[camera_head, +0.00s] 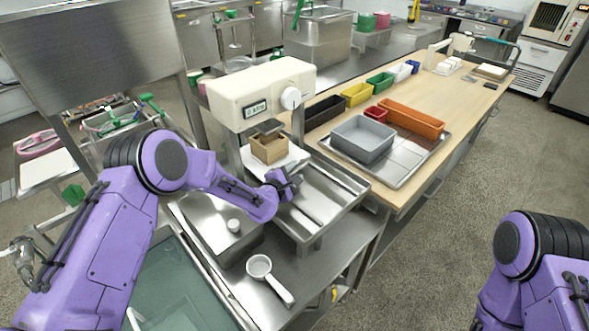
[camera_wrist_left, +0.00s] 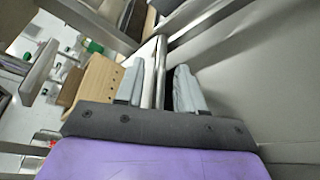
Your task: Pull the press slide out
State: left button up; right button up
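The press (camera_head: 262,92) is a cream machine with a small display and a round knob, standing on the steel counter. Its slide (camera_head: 291,160) is a pale plate under the press head, with a brown wooden box mould (camera_head: 268,148) on it. My left gripper (camera_head: 288,184) is at the slide's front edge, partly hidden by its own wrist. In the left wrist view its fingers (camera_wrist_left: 160,88) stand apart, with a thin pale metal edge between them and a dark gap beside one finger. The wooden box (camera_wrist_left: 97,80) is left of the fingers. My right gripper is out of view.
A steel tray (camera_head: 325,205) lies in front of the press. A white scoop (camera_head: 262,268) lies nearer on the counter. A grey bin (camera_head: 362,138) and several coloured bins stand on the wooden table (camera_head: 440,98) to the right.

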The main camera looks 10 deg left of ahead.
pick_arm(q)
jog(key=shift+w+d+f, duration=0.1)
jog(key=shift+w+f, duration=0.2)
jog(key=shift+w, duration=0.35)
jog(key=shift+s+r, duration=0.35)
grip_shut()
jog(key=s+d, duration=0.2)
jog(key=d, duration=0.1)
jog(key=s+d, duration=0.2)
jog(key=d, duration=0.2)
jog(key=s+d, duration=0.2)
jog(key=d, duration=0.1)
jog(key=shift+s+d+b, duration=0.2)
jog(key=shift+s+b, duration=0.15)
jog(key=shift+s, duration=0.05)
jog(key=shift+a, duration=0.1)
jog(key=shift+w+f, duration=0.1)
grip_release()
